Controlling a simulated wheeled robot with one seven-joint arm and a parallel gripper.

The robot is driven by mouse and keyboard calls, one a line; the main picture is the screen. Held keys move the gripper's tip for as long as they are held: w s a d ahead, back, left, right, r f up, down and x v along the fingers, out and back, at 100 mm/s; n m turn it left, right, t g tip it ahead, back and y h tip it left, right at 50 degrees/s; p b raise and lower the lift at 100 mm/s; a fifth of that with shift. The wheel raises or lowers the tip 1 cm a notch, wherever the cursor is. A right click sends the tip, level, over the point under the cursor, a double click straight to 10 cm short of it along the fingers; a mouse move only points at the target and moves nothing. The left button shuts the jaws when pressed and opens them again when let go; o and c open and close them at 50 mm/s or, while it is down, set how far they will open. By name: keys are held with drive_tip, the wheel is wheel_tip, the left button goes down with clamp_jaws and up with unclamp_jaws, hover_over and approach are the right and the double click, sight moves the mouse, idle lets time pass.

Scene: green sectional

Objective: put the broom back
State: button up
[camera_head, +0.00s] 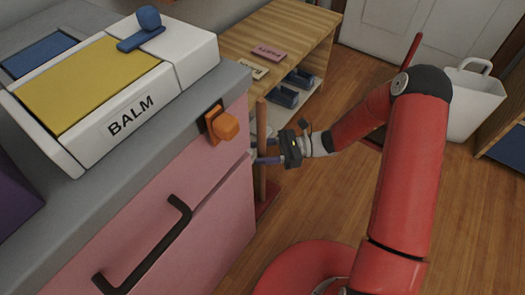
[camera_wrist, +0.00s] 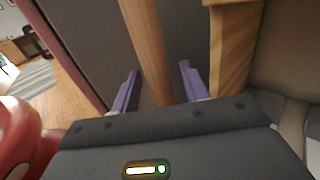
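The broom (camera_head: 262,185) stands upright in the gap between the pink cabinet and the wooden shelf unit, its wooden handle rising beside the cabinet. A red part at its foot is partly hidden by the cabinet. My gripper (camera_head: 264,156) is at the handle, reaching in from the right. In the wrist view the handle (camera_wrist: 147,45) passes between the two purple fingers of my gripper (camera_wrist: 156,85). Space shows on both sides of the handle, so the gripper looks open around it. The handle's lower part is hidden behind the gripper body.
The wooden shelf unit (camera_head: 310,35) holds blue items and signs. A white bin (camera_head: 470,100) and a red stick (camera_head: 413,50) stand behind my arm. Wooden floor lies open at lower right.

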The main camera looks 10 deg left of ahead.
drive_tip(key=shift+r, duration=0.1)
drive_tip(key=shift+d+r, duration=0.1)
drive_tip(key=shift+d, duration=0.1)
drive_tip(key=v, duration=1.2)
drive_tip(key=s+d+r+n+t+h, duration=0.6)
drive_tip(key=s+d+r+h, duration=0.1)
drive_tip(key=r, duration=0.5)
drive_tip(key=s+d+r+n+t+h, duration=0.6)
drive_tip(key=s+r+h, duration=0.3)
drive_tip(key=s+r, duration=0.3)
drive_tip(key=shift+s+d+n+h+p, duration=0.2)
drive_tip(key=shift+d+n+h+p, duration=0.2)
drive_tip(key=shift+d+n, duration=0.4)
wheel_tip(320, 180, up, 7)
drive_tip(key=p, duration=0.6)
drive_tip(key=shift+f, duration=0.2)
